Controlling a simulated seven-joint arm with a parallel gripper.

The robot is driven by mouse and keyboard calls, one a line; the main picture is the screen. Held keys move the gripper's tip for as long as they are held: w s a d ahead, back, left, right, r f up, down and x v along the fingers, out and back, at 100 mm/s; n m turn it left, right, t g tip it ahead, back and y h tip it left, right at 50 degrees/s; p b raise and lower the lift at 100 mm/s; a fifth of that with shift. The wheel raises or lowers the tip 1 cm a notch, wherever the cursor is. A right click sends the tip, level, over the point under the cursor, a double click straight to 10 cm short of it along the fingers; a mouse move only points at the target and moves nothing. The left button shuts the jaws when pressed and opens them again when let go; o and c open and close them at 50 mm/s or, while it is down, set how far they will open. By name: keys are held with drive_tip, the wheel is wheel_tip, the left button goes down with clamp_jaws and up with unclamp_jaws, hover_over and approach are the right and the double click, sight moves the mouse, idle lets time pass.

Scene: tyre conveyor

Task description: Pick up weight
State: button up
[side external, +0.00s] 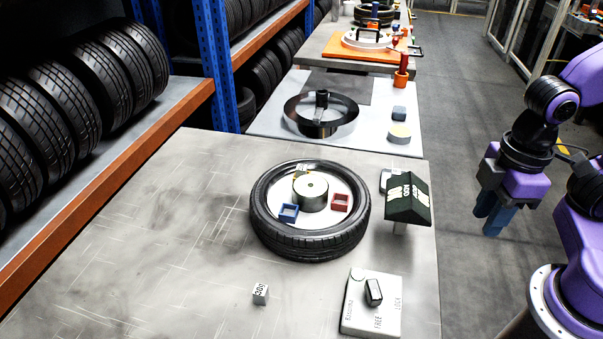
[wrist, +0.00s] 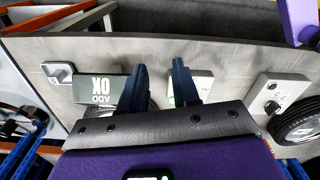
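A small pale cube with dark marking (side external: 260,294), which may be the weight, sits on the bare grey tabletop in front of the tyre (side external: 312,250) in the side view. The marking is too small to read surely. I cannot pick the cube out in the wrist view. My gripper (side external: 488,212) hangs off the right side of the table, well away from the cube. In the wrist view my gripper (wrist: 160,85) shows two dark blue fingers standing apart, with nothing held between them.
The tyre holds a metal cylinder (side external: 310,194), a blue tray (side external: 289,213) and a red tray (side external: 340,203). A dark sign (side external: 408,200) stands at the table's right edge. A knobbed plate (side external: 358,322) lies in front. The table's left part is clear.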

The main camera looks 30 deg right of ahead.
drive_tip(key=w+a+r+m, duration=0.45)
drive_tip(key=w+a, duration=0.25)
drive_tip(key=w, duration=0.3)
wheel_tip(320, 180, up, 3)
drive_tip(key=m, duration=1.6)
hover_over(301, 169)
wheel_tip(301, 169, down, 16)
drive_tip(key=shift+w+f, duration=0.1)
drive_tip(key=shift+f, duration=0.1)
clamp_jaws()
